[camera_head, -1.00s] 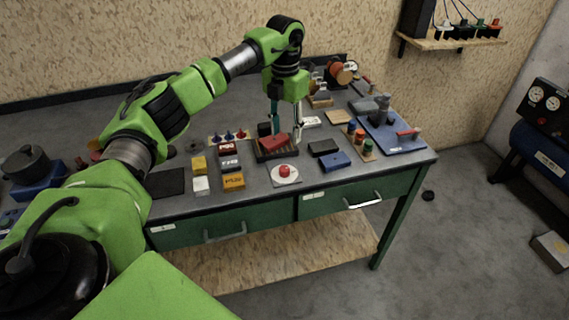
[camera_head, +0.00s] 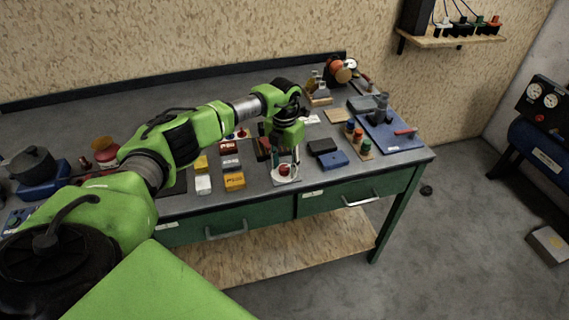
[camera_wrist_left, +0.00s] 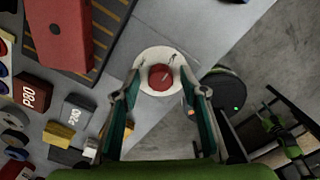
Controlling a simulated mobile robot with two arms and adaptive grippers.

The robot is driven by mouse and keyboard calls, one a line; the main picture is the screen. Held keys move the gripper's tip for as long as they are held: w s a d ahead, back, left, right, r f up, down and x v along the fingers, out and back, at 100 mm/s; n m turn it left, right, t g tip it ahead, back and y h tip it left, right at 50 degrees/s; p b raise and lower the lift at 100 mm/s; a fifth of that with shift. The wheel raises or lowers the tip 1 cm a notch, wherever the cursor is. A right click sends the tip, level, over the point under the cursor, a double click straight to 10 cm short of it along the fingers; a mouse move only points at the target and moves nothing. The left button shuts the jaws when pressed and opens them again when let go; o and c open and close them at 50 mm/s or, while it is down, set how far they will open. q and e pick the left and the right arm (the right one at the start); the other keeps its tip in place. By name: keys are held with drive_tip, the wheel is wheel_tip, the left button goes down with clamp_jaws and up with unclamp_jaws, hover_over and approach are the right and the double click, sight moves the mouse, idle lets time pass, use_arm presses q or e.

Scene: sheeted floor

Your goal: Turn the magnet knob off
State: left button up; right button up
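A round red knob (camera_head: 285,169) sits on a pale round plate (camera_head: 286,181) near the front edge of the bench. In the left wrist view the red knob (camera_wrist_left: 161,77) shows from above with its pale plate (camera_wrist_left: 152,58) around it. I cannot tell its setting. My left gripper (camera_head: 285,158) is right above the knob, pointing down. In the left wrist view its fingers (camera_wrist_left: 160,84) are apart, one on each side of the knob, with nothing held. I cannot tell whether they touch it. My right gripper is in neither view.
A red block (camera_wrist_left: 62,45) lies on a dark ribbed tray (camera_wrist_left: 105,22) beside the plate. Labelled blocks, including an orange one (camera_head: 235,181), stand left of it. A blue block (camera_head: 334,160) stands to the right. The bench front edge is close.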

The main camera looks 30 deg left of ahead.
use_arm(q)
drive_tip(key=c, duration=1.1)
drive_tip(key=shift+c, duration=0.2)
